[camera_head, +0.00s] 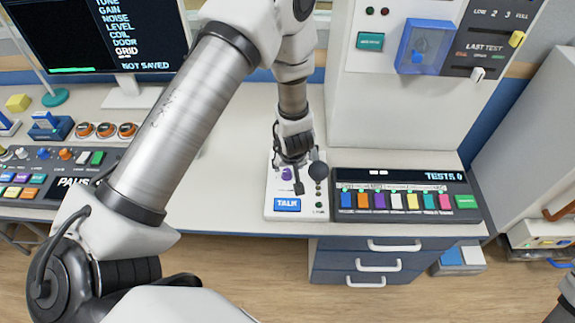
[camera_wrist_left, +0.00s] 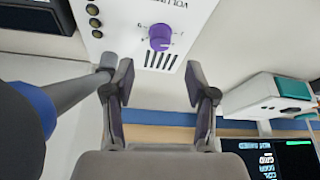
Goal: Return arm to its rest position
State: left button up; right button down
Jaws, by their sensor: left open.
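My left arm comes in from the left in the head view and reaches over the desk. My left gripper (camera_head: 294,168) hangs above a white talk panel with a purple knob (camera_head: 286,174) and a blue TALK button (camera_head: 287,204). In the left wrist view, my left gripper (camera_wrist_left: 160,88) is open, with nothing between its fingers. The purple volume knob (camera_wrist_left: 160,37) shows beyond the fingertips, apart from them. A dark round head (camera_head: 318,169) on the panel is close beside the gripper.
A test console (camera_head: 405,201) with coloured keys lies right of the panel. A tall white cabinet (camera_head: 390,120) stands behind it. A monitor (camera_head: 110,35) reading "NOT SAVED" is at the back left. A button console (camera_head: 50,170) lies at left. Bare desk (camera_head: 225,190) lies left of the panel.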

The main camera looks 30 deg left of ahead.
pick_arm(q)
jog(key=v, duration=0.4)
jog(key=shift+s+r, duration=0.1)
